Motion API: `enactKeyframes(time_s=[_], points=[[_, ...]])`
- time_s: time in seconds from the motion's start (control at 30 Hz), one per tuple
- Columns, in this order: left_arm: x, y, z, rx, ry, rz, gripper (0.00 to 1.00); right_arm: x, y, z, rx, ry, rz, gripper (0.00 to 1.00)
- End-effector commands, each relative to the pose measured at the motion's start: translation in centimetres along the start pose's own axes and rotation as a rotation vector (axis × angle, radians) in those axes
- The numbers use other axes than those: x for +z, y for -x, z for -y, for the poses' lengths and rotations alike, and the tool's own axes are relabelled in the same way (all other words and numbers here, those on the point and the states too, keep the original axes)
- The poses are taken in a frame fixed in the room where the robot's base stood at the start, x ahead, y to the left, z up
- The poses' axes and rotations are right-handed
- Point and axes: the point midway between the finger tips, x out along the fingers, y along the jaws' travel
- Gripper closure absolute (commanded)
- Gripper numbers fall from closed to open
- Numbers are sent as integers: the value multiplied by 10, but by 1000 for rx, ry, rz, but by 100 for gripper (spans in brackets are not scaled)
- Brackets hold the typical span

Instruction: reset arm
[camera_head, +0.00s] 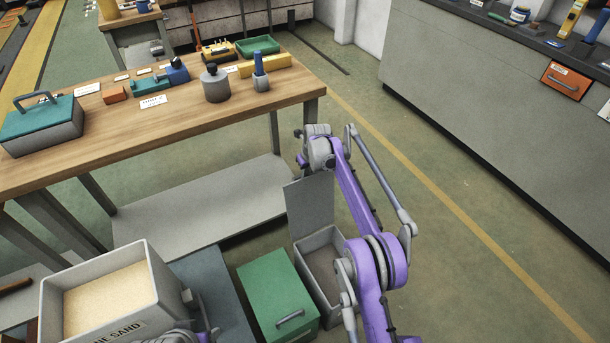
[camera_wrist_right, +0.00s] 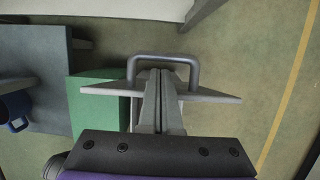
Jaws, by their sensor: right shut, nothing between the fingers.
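My right arm reaches up the middle of the head view, with its wrist above a grey bin (camera_head: 318,262) whose flat lid (camera_head: 310,208) stands upright. My right gripper (camera_wrist_right: 160,75) shows in the right wrist view with its fingers together and empty. A grey handle (camera_wrist_right: 165,58) arches around the fingertips in that view; I cannot tell whether they touch it. In the head view the fingers are mostly hidden by the wrist. Only a small part of my left arm shows at the bottom left edge, and its fingers are not seen.
A green-lidded box (camera_head: 275,292) stands left of the grey bin. A sand container (camera_head: 150,285) is at lower left. The wooden workbench (camera_head: 150,135) holds a teal-lidded box (camera_head: 42,122) and several small items. Open floor (camera_head: 450,270) lies to the right, before a grey counter (camera_head: 480,95).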

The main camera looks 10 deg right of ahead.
Motion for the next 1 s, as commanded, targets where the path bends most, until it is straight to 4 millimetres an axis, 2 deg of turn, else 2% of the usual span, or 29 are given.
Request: enactKeyframes(time_s=[0.03,0.2,0.4,0.73,0.87,1.0], points=[[-1,4,0,0,0,-1,50,0,13,0,0,0,1,100],[-4,11,0,0,0,-4,50,0,49,0,0,0,1,100],[-6,17,0,0,0,-6,50,0,79,0,0,0,0,100],[-6,18,0,0,0,-7,50,0,92,0,-1,11,1,100],[-6,18,0,0,0,-7,50,-6,109,-1,-6,112,4,100],[-6,18,0,0,0,-7,50,-24,146,-5,-21,352,9,100]])
